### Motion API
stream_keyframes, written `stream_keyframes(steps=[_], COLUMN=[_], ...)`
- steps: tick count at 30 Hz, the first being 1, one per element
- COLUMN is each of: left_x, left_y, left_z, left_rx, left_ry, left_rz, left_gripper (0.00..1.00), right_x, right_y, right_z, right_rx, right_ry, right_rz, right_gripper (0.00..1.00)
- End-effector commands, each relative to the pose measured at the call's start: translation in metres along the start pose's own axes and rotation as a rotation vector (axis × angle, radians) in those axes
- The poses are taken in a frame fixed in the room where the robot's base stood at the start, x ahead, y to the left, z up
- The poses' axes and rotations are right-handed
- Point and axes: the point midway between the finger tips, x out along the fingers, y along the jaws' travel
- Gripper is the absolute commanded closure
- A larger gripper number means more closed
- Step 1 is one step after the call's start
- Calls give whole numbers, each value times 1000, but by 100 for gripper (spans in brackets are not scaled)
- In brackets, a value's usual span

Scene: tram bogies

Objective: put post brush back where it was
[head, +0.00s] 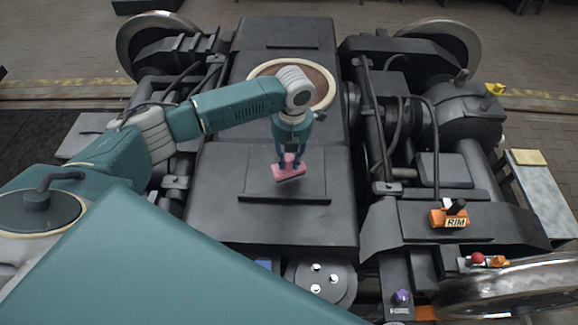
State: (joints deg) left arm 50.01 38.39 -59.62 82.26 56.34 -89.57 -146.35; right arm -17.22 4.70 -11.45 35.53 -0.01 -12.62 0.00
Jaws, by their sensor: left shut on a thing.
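My left gripper (289,158) is shut on a pink block with a dark underside (290,173), which may be the post brush; no label on it can be read. It holds the block over the dark plate (225,185) in the middle of the bogie. Whether the block touches the plate or hangs just above it, I cannot tell. An orange block labelled RIM with a black knob (449,218) sits on the right side of the bogie. My right gripper is not in view.
A purple knob (401,297) stands on a labelled block at the front. A red ball (477,259) and an orange piece (500,261) lie beside the front right wheel (520,285). A grey bench with a yellow pad (528,157) is at right. The central plate is mostly clear.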

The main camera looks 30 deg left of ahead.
Motion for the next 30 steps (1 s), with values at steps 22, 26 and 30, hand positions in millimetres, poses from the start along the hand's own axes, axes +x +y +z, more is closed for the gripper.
stream_keyframes(steps=[22,26,30], left_x=[47,46,46], left_y=[-3,-2,-3], left_z=[-1,-1,-1], left_rx=[0,0,0], left_ry=[0,0,0], left_rz=[1,1,1], left_gripper=[73,55,55], right_x=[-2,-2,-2], right_y=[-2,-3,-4], right_z=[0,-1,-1], right_rx=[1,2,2], right_ry=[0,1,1], right_rz=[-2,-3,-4], right_gripper=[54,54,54])
